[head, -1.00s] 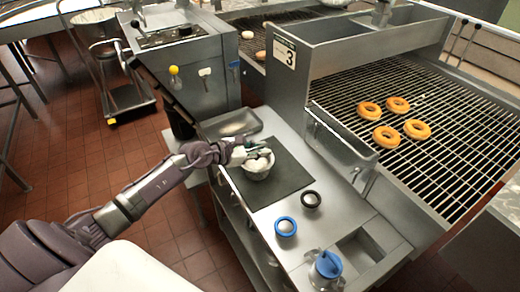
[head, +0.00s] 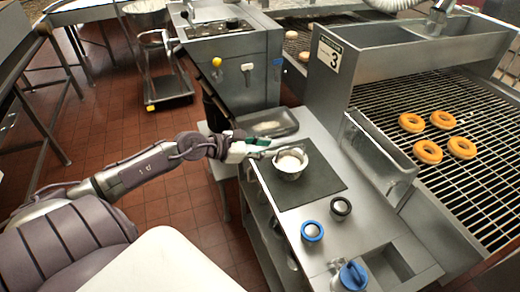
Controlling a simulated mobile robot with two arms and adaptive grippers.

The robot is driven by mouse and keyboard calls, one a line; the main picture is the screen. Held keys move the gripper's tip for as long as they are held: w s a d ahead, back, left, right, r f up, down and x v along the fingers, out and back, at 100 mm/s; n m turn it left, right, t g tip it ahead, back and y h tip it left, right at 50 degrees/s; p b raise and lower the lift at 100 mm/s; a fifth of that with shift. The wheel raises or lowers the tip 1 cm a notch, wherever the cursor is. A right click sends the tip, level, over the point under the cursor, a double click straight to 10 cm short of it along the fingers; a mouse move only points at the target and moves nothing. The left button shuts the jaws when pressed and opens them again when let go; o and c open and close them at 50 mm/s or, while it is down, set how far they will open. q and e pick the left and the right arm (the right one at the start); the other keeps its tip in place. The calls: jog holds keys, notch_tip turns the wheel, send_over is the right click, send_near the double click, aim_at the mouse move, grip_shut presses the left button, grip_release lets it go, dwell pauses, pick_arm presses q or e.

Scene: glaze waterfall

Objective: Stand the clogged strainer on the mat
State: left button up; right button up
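The strainer (head: 289,165) is a small metal cup with white matter in its top. It stands upright on the dark mat (head: 315,187), near the mat's far left part. My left gripper (head: 262,148) is just left of the strainer at rim height. Its green and pale fingers look spread, with their tips close to the rim; I cannot tell whether they touch it. My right gripper is not in view.
A blue-ringed part (head: 312,231) and a black-ringed part (head: 341,208) sit on the steel counter before the mat. A blue-topped container (head: 352,275) stands nearer. A shallow tray (head: 268,123) lies behind. Doughnuts (head: 427,152) rest on the wire conveyor at right.

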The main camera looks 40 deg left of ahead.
pick_arm(q)
jog(key=shift+v, duration=0.9)
jog(key=s+a+f+n+t+y, duration=0.15)
jog(key=a+f+n, duration=0.25)
jog(key=f+n, duration=0.55)
jog(key=s+a+f+n+y, duration=0.2)
jog(key=a+f+n+y, duration=0.15)
jog(key=f+n, duration=0.6)
jog(key=s+f+n+g+y, duration=0.1)
jog(key=s+f+n, duration=0.3)
jog(key=f, duration=0.4)
jog(key=s+f+n+g+y, duration=0.15)
jog(key=s+f+n, duration=0.25)
jog(key=f, duration=0.4)
jog(key=s+d+f+n+g, duration=0.3)
jog(key=s+d+f+n, duration=0.15)
jog(key=s+f, duration=0.35)
jog(key=s+d+f+n+g, duration=0.2)
jog(key=s+d+f+n, duration=0.25)
jog(key=s+f, duration=0.3)
jog(key=s+d+f+n+g, duration=0.2)
jog(key=s+d, duration=0.3)
jog(key=s, duration=0.2)
jog(key=s+d+f+n+g, duration=0.2)
jog(key=s+d+f+n, duration=0.1)
jog(key=s+d, duration=0.3)
jog(key=shift+s+f+n+g+h, duration=0.3)
jog(key=shift+s+g+h, duration=0.15)
jog(key=shift+s, duration=0.25)
